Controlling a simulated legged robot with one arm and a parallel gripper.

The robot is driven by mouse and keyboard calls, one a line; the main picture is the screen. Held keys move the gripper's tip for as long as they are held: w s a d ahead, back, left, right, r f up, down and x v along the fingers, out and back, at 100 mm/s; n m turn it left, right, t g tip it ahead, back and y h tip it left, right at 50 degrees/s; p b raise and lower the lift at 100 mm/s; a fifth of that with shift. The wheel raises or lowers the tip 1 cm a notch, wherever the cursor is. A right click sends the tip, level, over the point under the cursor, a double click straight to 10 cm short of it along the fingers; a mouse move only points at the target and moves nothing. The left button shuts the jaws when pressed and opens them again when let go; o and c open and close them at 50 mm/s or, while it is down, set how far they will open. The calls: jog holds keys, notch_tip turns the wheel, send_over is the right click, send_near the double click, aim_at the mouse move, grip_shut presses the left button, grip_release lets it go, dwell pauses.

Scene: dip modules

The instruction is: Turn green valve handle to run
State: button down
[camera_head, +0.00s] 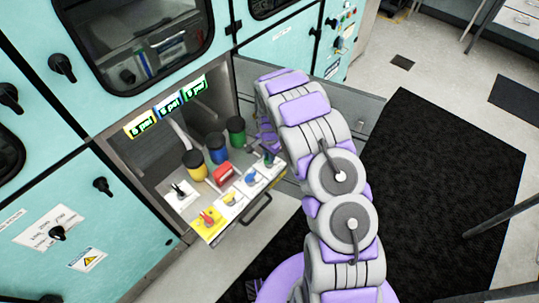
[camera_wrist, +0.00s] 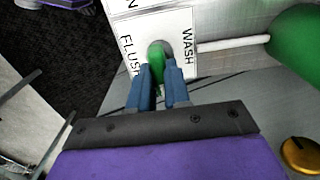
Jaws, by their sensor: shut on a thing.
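The green valve handle (camera_wrist: 156,62) shows in the wrist view on a white label plate (camera_wrist: 152,22). FLUSH is printed left of it and WASH right of it. My gripper (camera_wrist: 163,72) has its two blue fingers shut on the green handle, which hides part of it. A bit of green shows below, between the fingers. In the head view my gripper (camera_head: 270,150) is at the right end of the row of valves, and the green handle there is small and partly hidden. I see no RUN word beside the handle.
Blue (camera_head: 251,178), yellow (camera_head: 230,199) and red (camera_head: 207,217) valve handles sit along the tray. Yellow (camera_head: 195,164), blue (camera_head: 216,148) and green (camera_head: 236,131) canisters stand behind. A red block (camera_head: 224,174) lies between. An open door (camera_head: 355,108) is behind my arm.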

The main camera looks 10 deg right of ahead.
dwell(0.4)
jog(key=c, duration=1.1)
grip_release()
jog(key=shift+a, duration=0.1)
notch_tip(320, 180, up, 17)
jog(key=p, duration=0.3)
jog(key=shift+r, duration=0.15)
